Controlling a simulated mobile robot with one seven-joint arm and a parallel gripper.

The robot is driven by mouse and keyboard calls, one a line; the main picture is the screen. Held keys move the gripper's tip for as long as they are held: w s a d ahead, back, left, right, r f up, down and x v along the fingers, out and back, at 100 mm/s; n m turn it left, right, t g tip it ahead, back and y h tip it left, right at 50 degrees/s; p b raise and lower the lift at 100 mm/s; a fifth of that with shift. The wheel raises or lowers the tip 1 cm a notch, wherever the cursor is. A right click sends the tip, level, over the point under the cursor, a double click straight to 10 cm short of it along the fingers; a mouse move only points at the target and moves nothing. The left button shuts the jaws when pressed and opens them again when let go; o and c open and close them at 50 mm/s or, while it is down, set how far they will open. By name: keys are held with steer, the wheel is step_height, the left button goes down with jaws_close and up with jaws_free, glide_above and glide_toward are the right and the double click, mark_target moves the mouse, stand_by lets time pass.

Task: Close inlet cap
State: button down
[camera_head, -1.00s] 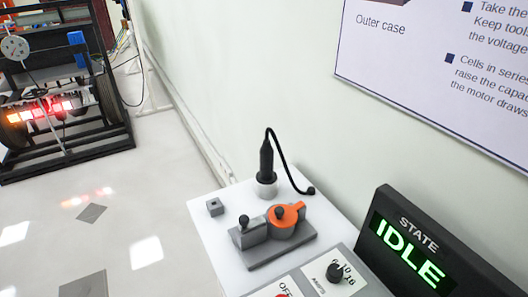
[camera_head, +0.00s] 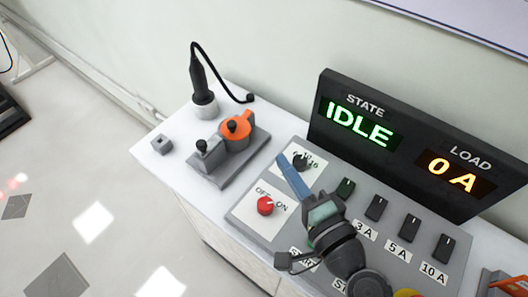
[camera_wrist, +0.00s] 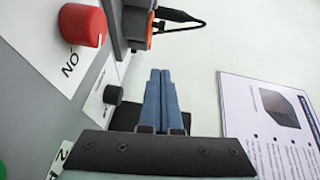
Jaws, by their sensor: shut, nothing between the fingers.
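A black plug on a cable (camera_head: 199,80) stands behind the fixture in a white holder. The panel has a red knob (camera_head: 265,205), a black dial (camera_head: 301,161) and several black switches. A display (camera_head: 405,145) reads IDLE and 0 A. A small grey block (camera_head: 162,144) sits left.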

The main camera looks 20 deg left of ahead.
mark_target(231, 127)
steer(key=shift+w+a+f+p, duration=0.25)
steer(key=shift+w+a, duration=0.8)
steer(key=shift+a, duration=0.6)
steer(key=shift+w+a+f+p, duration=0.2)
steer(key=shift+w+a, duration=0.8)
steer(key=shift+a, duration=0.6)
steer(key=shift+w+a+f+p, duration=0.15)
steer(key=shift+w+a+p, duration=0.1)
steer(key=shift+w+a, duration=1.1)
steer(key=shift+s+a, duration=0.3)
steer(key=shift+a, duration=0.65)
steer(key=shift+s+a, duration=0.15)
steer(key=shift+a, duration=0.4)
